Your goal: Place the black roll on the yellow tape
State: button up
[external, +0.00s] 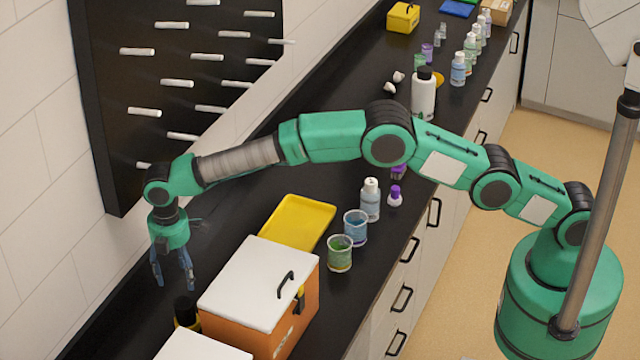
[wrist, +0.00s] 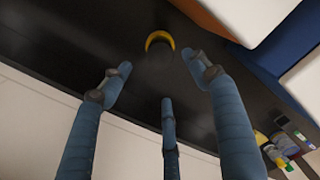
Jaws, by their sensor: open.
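The black roll (external: 185,309) is at the lower left, beside the orange box. Yellow tape (external: 196,326) shows at its lower edge, partly hidden by the box and the roll. In the wrist view the black roll (wrist: 158,54) overlaps the yellow tape (wrist: 160,36), leaving a yellow crescent. The roll looks to be on the tape, but I cannot tell how fully it rests there. My gripper (external: 174,280) points down above and slightly behind them, apart from the roll. In the wrist view my gripper (wrist: 160,85) has its fingers spread, with nothing between them.
The orange box (external: 290,320) with a white lid stands close right of the roll; another white lid (external: 200,347) is in front. A yellow tray (external: 297,222), beakers and bottles stand further along the black counter. The pegboard (external: 175,80) is on the wall behind my arm.

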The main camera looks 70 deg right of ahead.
jog(key=s+d+r+m+t, duration=0.1)
jog(key=s+d+r+m, duration=0.15)
jog(key=d+r, duration=0.6)
jog(key=s+d+r+m, duration=0.1)
jog(key=s+d+r, duration=0.35)
jog(key=r, duration=0.75)
jog(key=s+d+r+m+t, duration=0.2)
jog(key=s+d+r+m, duration=0.2)
jog(key=s+d+r, duration=1)
jog(key=s+d+r+m+t, duration=0.1)
jog(key=s+d+m, duration=0.1)
jog(key=s+d, duration=0.5)
jog(key=s+d+r+m, duration=0.2)
jog(key=s+d, duration=0.2)
jog(key=s, duration=0.8)
jog(key=s+d+f+m, duration=0.2)
jog(key=s+f, duration=0.1)
jog(key=s, duration=0.6)
jog(key=s+d+f+m+t, duration=0.1)
jog(key=s+d+f, duration=0.2)
jog(key=s, duration=0.7)
jog(key=shift+s+d+f+m+t, duration=0.15)
jog(key=shift+d+f+m+t, duration=0.15)
jog(key=shift+f, duration=0.45)
